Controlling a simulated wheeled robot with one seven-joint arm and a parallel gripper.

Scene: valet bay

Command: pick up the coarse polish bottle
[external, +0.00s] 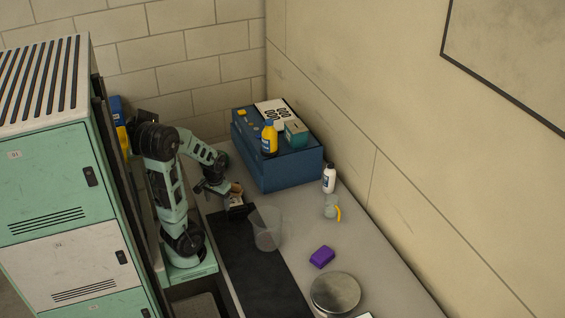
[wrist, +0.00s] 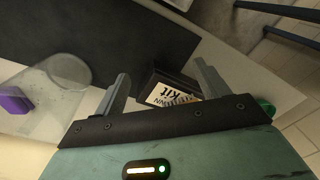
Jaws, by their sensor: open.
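Two bottles show in the external view, and I cannot read which is the coarse polish. A yellow bottle (external: 269,140) with a dark label stands on the blue case. A white bottle (external: 329,178) with a dark cap and blue label stands on the counter beside the case. My gripper (external: 236,203) is left of both, low over the counter near its dark mat. In the wrist view my gripper (wrist: 162,76) is open, with a dark box (wrist: 172,90) labelled "kit" showing between or beyond the fingers. No bottle shows there.
The blue case (external: 288,174) also carries a teal box (external: 296,133) and a white patterned card. A clear tumbler (external: 266,229) stands close to my gripper. A purple block (external: 322,257), a round metal disc (external: 335,293) and a small clear vessel (external: 330,207) are on the counter.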

